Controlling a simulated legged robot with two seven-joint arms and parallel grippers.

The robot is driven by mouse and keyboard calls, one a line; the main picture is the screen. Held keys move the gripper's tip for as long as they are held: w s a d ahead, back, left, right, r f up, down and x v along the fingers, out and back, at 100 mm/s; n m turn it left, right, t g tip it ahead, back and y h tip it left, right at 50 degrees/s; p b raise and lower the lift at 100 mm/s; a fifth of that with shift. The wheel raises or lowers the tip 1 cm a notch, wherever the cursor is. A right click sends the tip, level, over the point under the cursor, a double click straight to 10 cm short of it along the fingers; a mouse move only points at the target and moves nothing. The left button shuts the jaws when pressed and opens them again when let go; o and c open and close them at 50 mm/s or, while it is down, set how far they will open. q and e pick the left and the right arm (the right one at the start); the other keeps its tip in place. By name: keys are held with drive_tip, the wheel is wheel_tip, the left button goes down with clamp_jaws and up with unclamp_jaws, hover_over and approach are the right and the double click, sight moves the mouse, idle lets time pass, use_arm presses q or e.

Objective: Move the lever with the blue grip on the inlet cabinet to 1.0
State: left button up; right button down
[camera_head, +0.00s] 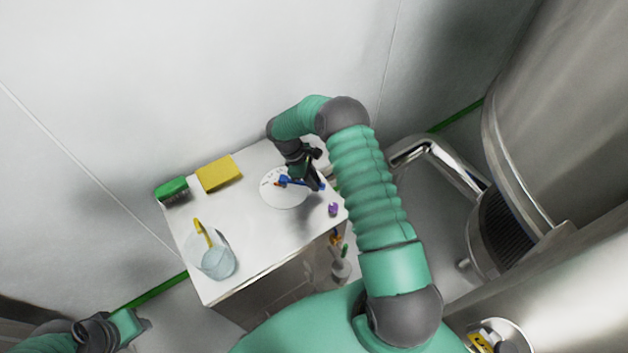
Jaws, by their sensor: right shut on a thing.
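The inlet cabinet (268,250) has a white top with a round white dial (280,197) that carries small marks along its left edge. The lever with the blue grip (288,181) lies across the dial, with a small red part near its left end. My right gripper (314,182) reaches down over the dial from above and is shut on the blue grip, whose right part it partly hides. The dial's numbers are too small to read. My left gripper (135,325) is low at the left, away from the cabinet; its fingers do not show clearly.
A green box (172,189) and a yellow block (218,174) stand along the cabinet's back edge. A clear beaker (214,262) with a yellow-handled tool stands at the front left. A small purple item (333,210) lies near the right edge. Large steel vessels (545,120) fill the right side.

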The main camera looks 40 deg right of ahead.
drive_tip(key=shift+r, duration=0.1)
idle(0.7)
drive_tip(key=shift+s+a+m+g+y+b, duration=0.25)
drive_tip(key=shift+a+m, duration=0.2)
drive_tip(key=shift+m, duration=0.25)
drive_tip(key=shift+s+a+m+g+y+b, duration=0.1)
drive_tip(key=shift+s+a+m+y+b, duration=0.15)
drive_tip(key=shift+a+m, duration=0.35)
drive_tip(key=shift+s+a+m+y+b, duration=0.15)
drive_tip(key=shift+s+a+m+y, duration=0.15)
drive_tip(key=shift+a+m, duration=0.45)
drive_tip(key=shift+s+a+m+y+b, duration=0.25)
drive_tip(key=shift+a+m, duration=0.3)
drive_tip(key=shift+m, duration=0.4)
drive_tip(key=c, duration=1.3)
unclamp_jaws()
